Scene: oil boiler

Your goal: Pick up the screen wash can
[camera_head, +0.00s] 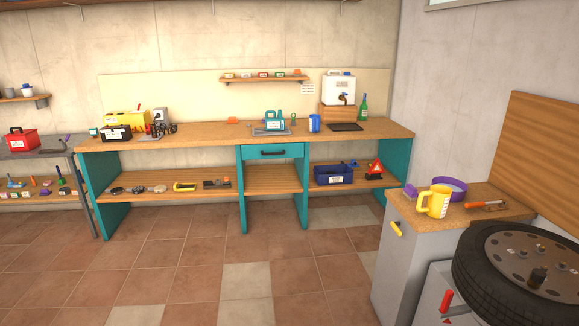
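No label here can be read as screen wash. A small blue can (314,123) stands upright on the wooden top of the long workbench (210,132), right of centre. To its left a teal jug-like can (275,119) stands on a flat tray (271,131). I cannot tell for sure which of them is the screen wash can. Both are across the room, and nothing touches them from my side. Neither of my grippers shows in the head view.
A white tank (339,90) on a wooden crate and a green bottle (363,107) stand right of the cans. At near right, a cabinet holds a yellow mug (434,202), beside a tyre machine (520,262). The tiled floor (200,263) before the bench is clear.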

